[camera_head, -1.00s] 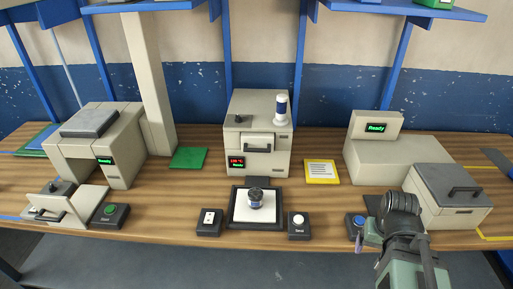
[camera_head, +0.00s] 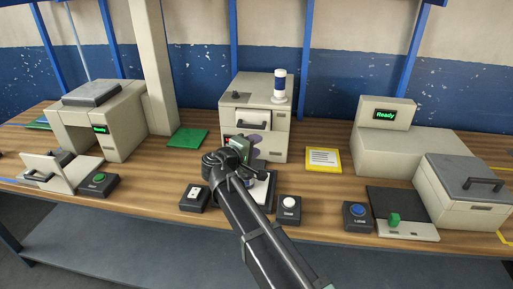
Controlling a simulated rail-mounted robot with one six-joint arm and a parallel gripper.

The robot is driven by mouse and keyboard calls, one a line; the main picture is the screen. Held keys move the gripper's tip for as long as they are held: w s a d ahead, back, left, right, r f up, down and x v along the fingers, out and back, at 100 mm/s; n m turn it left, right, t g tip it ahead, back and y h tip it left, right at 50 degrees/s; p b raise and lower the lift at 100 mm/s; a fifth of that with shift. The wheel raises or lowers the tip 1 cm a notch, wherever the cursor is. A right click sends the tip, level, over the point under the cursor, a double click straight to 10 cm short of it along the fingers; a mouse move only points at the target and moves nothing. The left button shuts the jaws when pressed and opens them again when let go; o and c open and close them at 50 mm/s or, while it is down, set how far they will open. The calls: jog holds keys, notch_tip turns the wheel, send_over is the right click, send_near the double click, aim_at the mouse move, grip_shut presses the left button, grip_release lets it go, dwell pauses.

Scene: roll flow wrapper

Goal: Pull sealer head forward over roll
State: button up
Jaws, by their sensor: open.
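The sealer is most likely the beige machine (camera_head: 276,108) in the middle, with a dark handle (camera_head: 251,125) on its front. My gripper (camera_head: 252,151) is open at the machine's front, just below this handle. I see nothing held in it, and I cannot tell whether it touches the machine. The tray (camera_head: 271,190) in front of the machine, dark-rimmed with a white plate, is partly covered by my arm. The roll that stood on this plate is hidden behind my arm. My wrist also covers part of the machine's red display.
A white-button box (camera_head: 289,209) and a switch box (camera_head: 194,197) flank the tray. A blue-button box (camera_head: 357,215) and a plate with a green knob (camera_head: 394,220) lie at right. A yellow-framed card (camera_head: 323,160) and green mat (camera_head: 188,142) lie beside the machine.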

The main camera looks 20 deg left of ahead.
aim_at(250, 127)
jog(key=s+a+r+n+t+y, duration=0.2)
jog(key=a, duration=0.5)
jog(key=x, duration=1.1)
jog(key=shift+s+d+f, duration=0.15)
jog(key=shift+d+f, duration=0.05)
jog(key=shift+d, duration=0.15)
jog(key=shift+c, duration=0.3)
grip_shut()
